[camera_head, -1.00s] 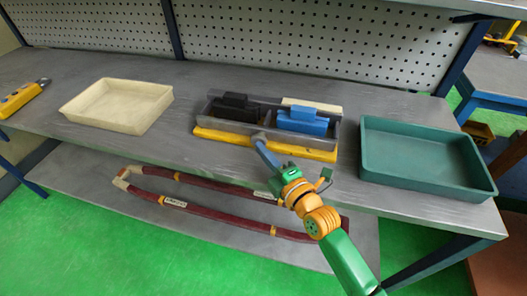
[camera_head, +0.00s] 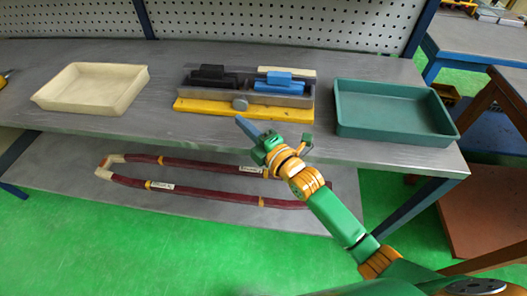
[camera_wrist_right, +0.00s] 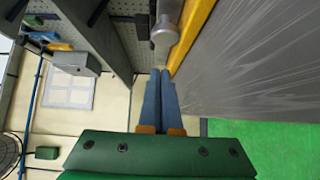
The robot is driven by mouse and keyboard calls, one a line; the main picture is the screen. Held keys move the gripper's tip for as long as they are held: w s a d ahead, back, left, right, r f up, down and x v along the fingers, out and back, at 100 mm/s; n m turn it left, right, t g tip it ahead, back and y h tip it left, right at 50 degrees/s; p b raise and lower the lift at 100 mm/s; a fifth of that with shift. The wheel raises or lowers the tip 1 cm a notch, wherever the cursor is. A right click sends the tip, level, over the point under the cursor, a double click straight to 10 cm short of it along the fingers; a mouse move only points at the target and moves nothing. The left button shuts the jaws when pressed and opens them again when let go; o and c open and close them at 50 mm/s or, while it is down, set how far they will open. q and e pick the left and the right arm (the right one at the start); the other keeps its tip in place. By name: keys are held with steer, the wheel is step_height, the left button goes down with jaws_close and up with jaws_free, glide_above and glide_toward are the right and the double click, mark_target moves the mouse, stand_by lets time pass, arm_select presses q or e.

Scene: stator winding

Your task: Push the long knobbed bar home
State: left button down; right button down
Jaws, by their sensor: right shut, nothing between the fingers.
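The fixture has a yellow base (camera_head: 200,107), with a black block (camera_head: 212,74) and a blue block (camera_head: 279,83) in its grey housing. A round grey knob (camera_head: 240,104) sticks out at the middle of its front; it also shows in the right wrist view (camera_wrist_right: 163,32). I take it as the end of the long knobbed bar; the rest of the bar is hidden. My right gripper (camera_head: 240,119) is shut and empty, its blue fingers just in front of and below the knob. In the right wrist view the fingertips (camera_wrist_right: 160,72) look apart from it. My left gripper is out of view.
A cream tray (camera_head: 60,103) stands left of the fixture and a green tray (camera_head: 390,128) stands right of it. A maroon cable loop (camera_head: 190,194) lies on the lower shelf. A pegboard (camera_head: 270,22) closes the back. The bench between the cream tray and fixture is clear.

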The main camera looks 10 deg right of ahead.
steer(key=s, duration=0.2)
steer(key=shift+s+d+r, duration=0.25)
steer(key=shift+s+r, duration=0.05)
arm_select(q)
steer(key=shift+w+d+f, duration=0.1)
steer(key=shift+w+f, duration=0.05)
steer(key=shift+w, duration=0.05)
arm_select(e)
steer(key=d+v, duration=0.1)
steer(key=v, duration=0.6)
steer(key=shift+w+f, duration=0.3)
steer(key=shift+a, duration=0.1)
